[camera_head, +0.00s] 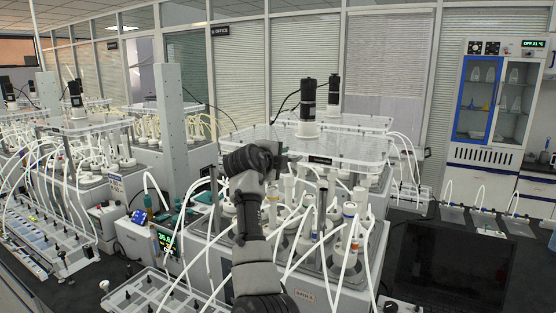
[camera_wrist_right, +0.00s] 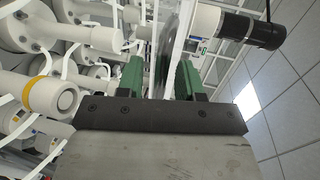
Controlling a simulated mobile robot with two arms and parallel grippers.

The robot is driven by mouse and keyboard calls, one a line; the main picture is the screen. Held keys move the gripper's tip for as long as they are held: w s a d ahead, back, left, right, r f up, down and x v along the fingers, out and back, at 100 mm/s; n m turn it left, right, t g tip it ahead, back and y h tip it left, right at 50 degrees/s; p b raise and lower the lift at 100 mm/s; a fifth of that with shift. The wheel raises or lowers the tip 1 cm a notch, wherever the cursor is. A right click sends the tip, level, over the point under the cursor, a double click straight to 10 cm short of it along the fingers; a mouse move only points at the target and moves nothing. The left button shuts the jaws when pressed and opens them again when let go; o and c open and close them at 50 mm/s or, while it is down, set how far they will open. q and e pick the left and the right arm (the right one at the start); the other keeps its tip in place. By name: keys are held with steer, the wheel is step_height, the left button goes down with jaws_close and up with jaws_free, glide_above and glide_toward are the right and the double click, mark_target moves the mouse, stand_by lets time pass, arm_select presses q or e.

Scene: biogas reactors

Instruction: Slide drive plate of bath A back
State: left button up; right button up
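Bath A (camera_head: 303,296) stands in front of me with its label on the front. Its clear drive plate (camera_head: 345,152) lies level above the bottles and carries a black and white motor (camera_head: 307,108). My right arm reaches up to the plate's front edge, with the gripper (camera_head: 284,160) at that edge, partly hidden by my wrist. In the wrist view the green fingers of my right gripper (camera_wrist_right: 160,80) stand apart, and the clear plate (camera_wrist_right: 178,45) runs edge-on between them. Contact with the plate is unclear. My left gripper is not in view.
White tubes (camera_head: 345,255) and bottles crowd the space under the plate. A grey column (camera_head: 172,125) stands to the left, with a second bath (camera_head: 85,170) beyond it. A dark monitor (camera_head: 450,265) and a cabinet (camera_head: 490,100) are on the right.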

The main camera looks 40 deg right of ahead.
steer(key=shift+a, duration=0.25)
steer(key=b+v, duration=0.4)
steer(key=v, duration=0.6)
steer(key=shift+s+b, duration=0.25)
steer(key=shift+b, duration=0.05)
steer(key=shift+a+r, duration=0.1)
